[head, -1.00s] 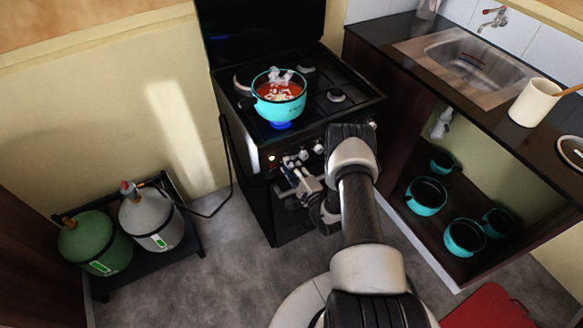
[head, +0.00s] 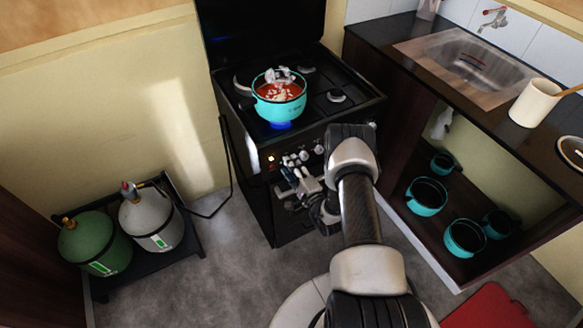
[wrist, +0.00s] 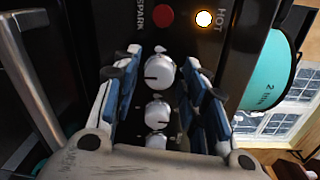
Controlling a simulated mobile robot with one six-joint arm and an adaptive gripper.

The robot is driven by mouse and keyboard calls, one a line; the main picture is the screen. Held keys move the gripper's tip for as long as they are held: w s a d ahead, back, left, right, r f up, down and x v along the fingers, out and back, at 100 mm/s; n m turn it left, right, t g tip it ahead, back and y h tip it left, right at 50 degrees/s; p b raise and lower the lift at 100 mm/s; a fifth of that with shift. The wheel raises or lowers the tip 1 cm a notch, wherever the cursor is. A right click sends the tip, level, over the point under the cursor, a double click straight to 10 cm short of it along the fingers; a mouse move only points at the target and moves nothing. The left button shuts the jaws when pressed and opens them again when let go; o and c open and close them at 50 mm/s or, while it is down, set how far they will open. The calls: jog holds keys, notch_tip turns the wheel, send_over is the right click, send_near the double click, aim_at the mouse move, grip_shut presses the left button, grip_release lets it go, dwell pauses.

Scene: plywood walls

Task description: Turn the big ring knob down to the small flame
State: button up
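The stove front in the wrist view has a row of silver knobs. The largest-looking knob (wrist: 160,72), nearest the lamp, has a dark line pointing left; I cannot read which burner it serves. My gripper (wrist: 161,82) is open, its blue-padded fingers on either side of this knob with gaps showing; contact is not visible. In the head view my gripper (head: 296,178) is in front of the panel, just below the knobs (head: 303,157). A blue flame (head: 281,125) burns under the turquoise pot (head: 281,108) of red food.
The wrist view shows a lit HOT lamp (wrist: 204,18) and a red SPARK button (wrist: 163,15). A handle bar (wrist: 30,80) runs at its left. Gas cylinders (head: 152,220) stand at left; a counter with a sink (head: 465,62) is at right.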

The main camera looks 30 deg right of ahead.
jog(key=shift+o, duration=0.4)
jog(key=s, duration=1.2)
jog(key=shift+d+r, duration=0.2)
jog(key=shift+r, duration=0.05)
